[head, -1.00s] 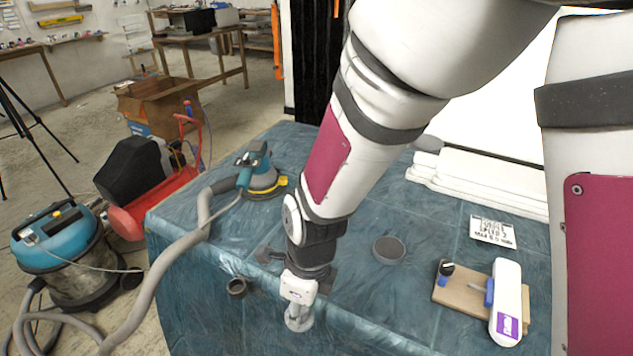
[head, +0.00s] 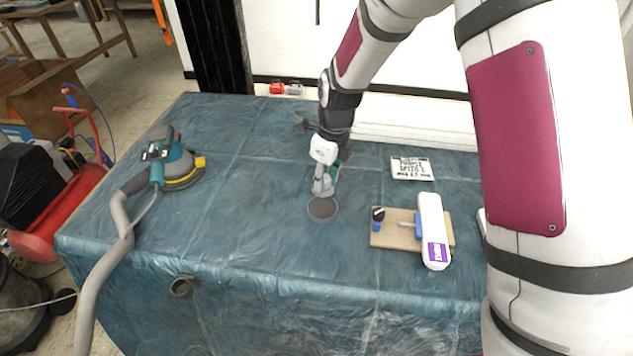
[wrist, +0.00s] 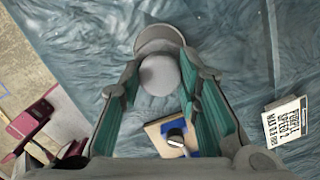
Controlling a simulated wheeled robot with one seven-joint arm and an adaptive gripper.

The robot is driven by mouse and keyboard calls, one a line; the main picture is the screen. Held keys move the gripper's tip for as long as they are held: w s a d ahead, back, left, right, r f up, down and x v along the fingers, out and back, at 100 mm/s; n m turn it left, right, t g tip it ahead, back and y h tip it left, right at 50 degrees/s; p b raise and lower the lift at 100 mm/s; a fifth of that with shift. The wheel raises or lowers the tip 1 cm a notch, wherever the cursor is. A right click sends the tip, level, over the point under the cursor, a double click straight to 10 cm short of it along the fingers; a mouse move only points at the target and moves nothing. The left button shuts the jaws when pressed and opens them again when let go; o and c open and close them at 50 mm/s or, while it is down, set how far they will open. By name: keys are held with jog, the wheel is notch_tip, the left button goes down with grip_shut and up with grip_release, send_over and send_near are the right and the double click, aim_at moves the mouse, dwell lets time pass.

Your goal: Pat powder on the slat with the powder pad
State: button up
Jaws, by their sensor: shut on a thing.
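My gripper (wrist: 160,95) is shut on a pale grey rounded piece, which I take for the powder pad (wrist: 160,75); in the head view the pad (head: 322,186) hangs low between the fingers. Directly below is a dark grey round disc or shallow dish (head: 322,209) on the covered table; it shows partly behind the pad in the wrist view (wrist: 160,34). Whether pad and disc touch is unclear. To the right lies a flat wooden slat or board (head: 390,236) with a black-and-blue clamp (head: 378,217) on it. The wrist view shows its corner (wrist: 158,130) between the fingers.
A white oblong thing with a purple label (head: 432,225) lies across the board. White strips (head: 420,135) are stacked at the back. A hosed sander (head: 172,165) stands left. The table's (head: 240,220) middle left is clear.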

aim_at(324, 189)
jog(key=shift+f+b, duration=1.25)
jog(key=shift+f, duration=0.95)
jog(key=shift+f+b, duration=0.35)
jog(key=shift+f, duration=0.35)
jog(key=shift+f, duration=0.6)
jog(key=shift+s, duration=0.1)
jog(key=shift+r+p, duration=2)
jog(key=shift+r, duration=1.6)
